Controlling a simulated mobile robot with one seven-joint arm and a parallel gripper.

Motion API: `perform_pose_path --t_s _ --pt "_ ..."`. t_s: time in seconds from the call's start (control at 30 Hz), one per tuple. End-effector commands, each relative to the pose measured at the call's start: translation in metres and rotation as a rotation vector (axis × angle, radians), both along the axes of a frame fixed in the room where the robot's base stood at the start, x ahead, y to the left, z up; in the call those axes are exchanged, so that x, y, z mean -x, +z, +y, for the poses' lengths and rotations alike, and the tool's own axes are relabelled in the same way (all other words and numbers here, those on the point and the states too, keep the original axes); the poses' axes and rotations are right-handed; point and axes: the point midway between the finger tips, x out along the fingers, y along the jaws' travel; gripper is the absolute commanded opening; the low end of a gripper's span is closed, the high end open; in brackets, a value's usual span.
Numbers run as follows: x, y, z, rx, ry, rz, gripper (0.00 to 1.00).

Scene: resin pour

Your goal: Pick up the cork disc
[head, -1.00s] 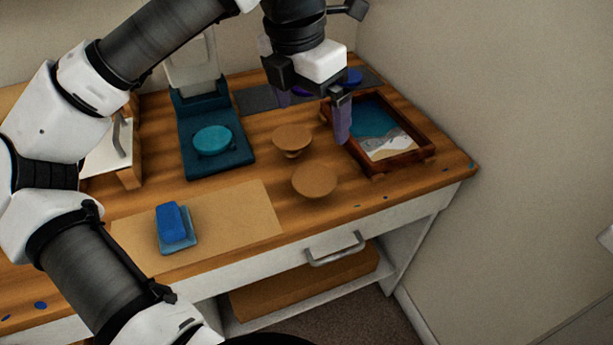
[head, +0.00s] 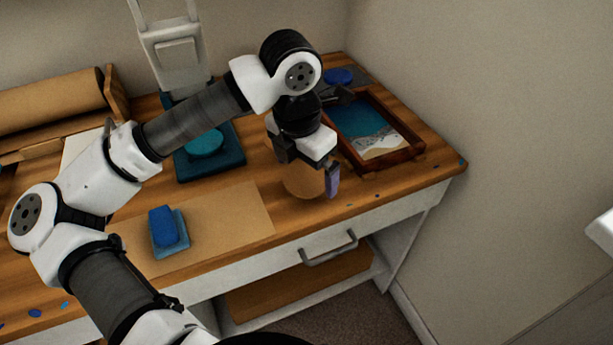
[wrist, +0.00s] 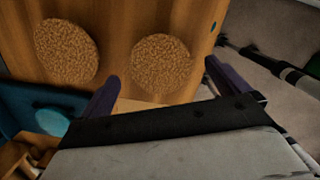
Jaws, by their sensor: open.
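Two round, speckled brown cork discs show in the wrist view. One cork disc (wrist: 161,64) lies in line with the space between my fingers, just beyond them; the other cork disc (wrist: 66,53) lies to its left, outside them. In the head view the near cork disc (head: 302,184) is partly covered by my gripper, and the other is hidden behind it. My gripper (wrist: 167,86) is open and empty, its purple fingers apart on either side of the right-hand disc. It appears to hang above that disc; the height left is hard to tell.
A wooden-framed tray (head: 413,150) with a blue and white picture stands right of my gripper. A teal scale (head: 226,164) with a round turquoise piece is at left. A blue block (head: 163,226) lies on the brown paper (head: 235,212). The table's front edge is close.

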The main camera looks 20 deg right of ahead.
Motion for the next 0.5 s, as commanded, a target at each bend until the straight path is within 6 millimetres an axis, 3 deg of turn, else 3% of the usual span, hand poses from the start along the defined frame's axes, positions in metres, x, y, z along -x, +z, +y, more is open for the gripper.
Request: perform_pose_path --t_s 0.33,0.5 --pt "-0.0002 -0.0098 -0.0010 0.000 0.000 -0.001 1.00" --pt "-0.0003 -0.0096 -0.0009 0.000 0.000 -0.001 0.78"
